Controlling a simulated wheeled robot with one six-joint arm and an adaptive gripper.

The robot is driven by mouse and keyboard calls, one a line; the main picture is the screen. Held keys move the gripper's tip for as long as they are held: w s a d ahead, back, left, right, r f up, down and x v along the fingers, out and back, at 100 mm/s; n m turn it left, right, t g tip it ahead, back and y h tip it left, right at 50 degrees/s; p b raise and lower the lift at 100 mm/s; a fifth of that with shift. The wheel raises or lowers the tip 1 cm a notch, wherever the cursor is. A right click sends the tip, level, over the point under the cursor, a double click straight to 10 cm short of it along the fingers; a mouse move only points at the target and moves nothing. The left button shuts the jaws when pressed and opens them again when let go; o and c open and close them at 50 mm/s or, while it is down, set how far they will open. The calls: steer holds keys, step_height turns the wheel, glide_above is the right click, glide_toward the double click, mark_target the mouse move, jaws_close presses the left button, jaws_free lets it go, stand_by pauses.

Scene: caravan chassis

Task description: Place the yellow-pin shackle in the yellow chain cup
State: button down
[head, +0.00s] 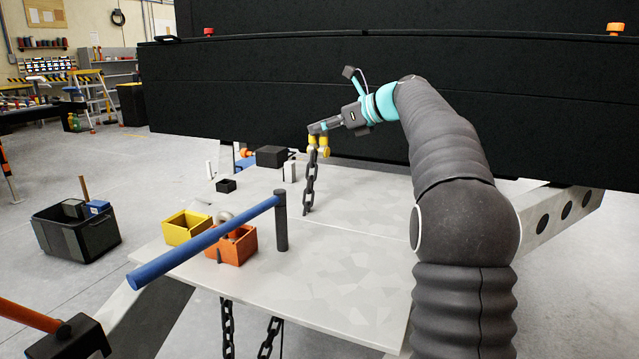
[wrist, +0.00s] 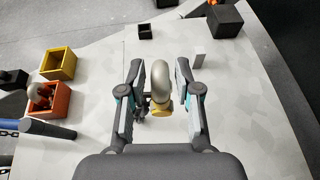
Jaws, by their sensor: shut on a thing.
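My gripper (head: 318,128) is shut on the yellow-pin shackle, raised above the pale deck. In the wrist view, the shackle's grey bow (wrist: 160,82) lies between the two fingers and its yellow pin end (wrist: 160,105) is nearer my wrist. Yellow pin parts (head: 324,146) also show below my fingertips in the head view. A dark chain (head: 309,182) hangs under the shackle towards the deck. The yellow chain cup (head: 178,235) stands at the deck's left, away from my gripper; it looks empty in the wrist view (wrist: 69,66).
An orange cup (head: 238,255) holding a grey shackle (head: 224,216) adjoins the yellow cup. A blue bar (head: 200,245) on a dark post (head: 281,222) crosses before both cups. Black boxes (head: 270,156) (head: 226,186) stand farther back. A black chassis wall rises behind. The deck's right is clear.

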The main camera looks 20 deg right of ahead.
steer(key=s+d+f+m+t+h+b, duration=0.15)
steer(key=d+m+h, duration=0.25)
steer(key=d, duration=0.5)
steer(key=s+d+m+t+h+p, duration=0.1)
steer(key=s+d+m+t+h, duration=0.25)
steer(key=d, duration=0.45)
steer(key=shift+m+g+h, duration=0.25)
steer(key=shift+g+h, duration=0.15)
steer(key=shift+h, duration=0.05)
steer(key=shift+w+a+f+b, duration=0.55)
steer(key=shift+w+a+f, duration=0.85)
steer(key=shift+f, duration=0.4)
steer(key=shift+w+a+f+b, duration=0.5)
steer(key=shift+w+a+f, duration=0.9)
steer(key=shift+f, duration=0.45)
steer(key=shift+w+a+f+b, duration=0.55)
steer(key=shift+w+a+f, duration=0.85)
steer(key=shift+f, duration=0.4)
steer(key=shift+f, duration=0.15)
steer(key=c, duration=0.8)
jaws_free()
